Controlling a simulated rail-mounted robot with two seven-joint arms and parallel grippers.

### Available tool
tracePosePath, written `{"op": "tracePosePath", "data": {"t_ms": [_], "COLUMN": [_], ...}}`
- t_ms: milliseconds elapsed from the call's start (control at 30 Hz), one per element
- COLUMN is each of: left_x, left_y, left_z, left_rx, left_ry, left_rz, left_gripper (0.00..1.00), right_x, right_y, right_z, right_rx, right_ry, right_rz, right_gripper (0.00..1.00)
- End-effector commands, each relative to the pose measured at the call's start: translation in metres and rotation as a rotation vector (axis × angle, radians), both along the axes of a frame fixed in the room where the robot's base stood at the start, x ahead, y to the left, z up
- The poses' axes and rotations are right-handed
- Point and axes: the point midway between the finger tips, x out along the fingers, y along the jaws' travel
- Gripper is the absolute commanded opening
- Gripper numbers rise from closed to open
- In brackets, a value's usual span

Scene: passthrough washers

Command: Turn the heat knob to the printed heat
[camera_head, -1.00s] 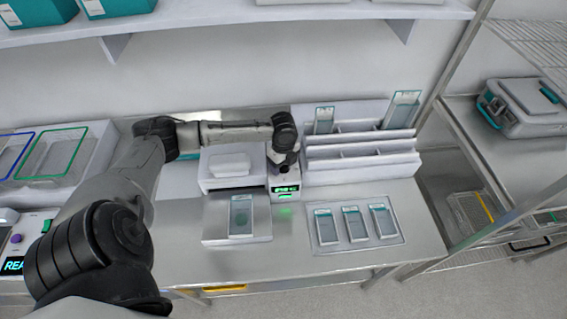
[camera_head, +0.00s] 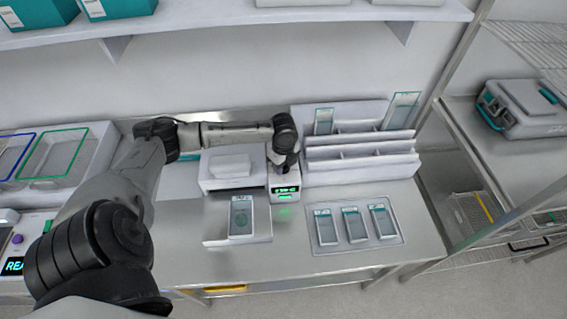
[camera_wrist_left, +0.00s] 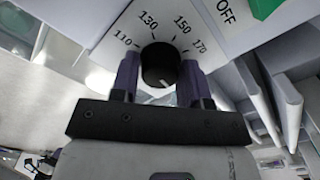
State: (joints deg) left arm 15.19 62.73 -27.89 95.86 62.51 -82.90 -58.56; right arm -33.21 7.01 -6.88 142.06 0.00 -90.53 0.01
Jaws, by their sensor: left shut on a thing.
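The heat knob (camera_wrist_left: 160,62) is a round black knob on a white dial face. Printed numbers 110, 130, 150 and 170 run around its far side, with OFF further right. My left gripper (camera_wrist_left: 160,82) is shut on the knob, one finger on each side. A small pale mark shows on the knob near the gripper; I cannot tell which number it points to. In the head view my left gripper (camera_head: 282,167) reaches down onto the small white unit with a lit green display (camera_head: 286,190). The display text is too small to read surely. My right gripper is not in view.
A slide with a green spot (camera_head: 241,216) lies on a plate left of the unit. Several-slotted white rack (camera_head: 360,165) stands at right, close to the gripper. Three slides lie in a tray (camera_head: 392,241) in front. The bench front has free room.

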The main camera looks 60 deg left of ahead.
Motion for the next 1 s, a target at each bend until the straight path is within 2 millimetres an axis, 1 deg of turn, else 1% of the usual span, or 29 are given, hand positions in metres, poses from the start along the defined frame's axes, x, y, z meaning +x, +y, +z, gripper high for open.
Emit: {"op": "tracePosePath", "data": {"t_ms": [33, 200, 500, 700, 1000], "left_x": [0.0, 0.0, 0.0, 0.0, 0.0], "left_y": [-0.001, -0.001, -0.001, -0.001, -0.001], "left_z": [0.004, 0.007, 0.006, 0.005, 0.002], "left_rx": [-0.003, -0.003, -0.003, -0.003, -0.002], "left_ry": [0.002, 0.002, 0.002, 0.001, 0.0], "left_rz": [0.018, 0.125, 0.365, 0.502, 0.63], "left_gripper": [0.18, 0.18, 0.18, 0.18, 0.18], "right_x": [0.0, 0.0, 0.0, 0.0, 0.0], "right_y": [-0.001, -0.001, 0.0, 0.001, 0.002], "right_z": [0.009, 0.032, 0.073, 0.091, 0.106], "right_rx": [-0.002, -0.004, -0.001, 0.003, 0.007], "right_ry": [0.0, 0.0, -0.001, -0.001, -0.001], "right_rz": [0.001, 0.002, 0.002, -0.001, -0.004], "right_gripper": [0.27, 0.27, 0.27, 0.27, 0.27]}}
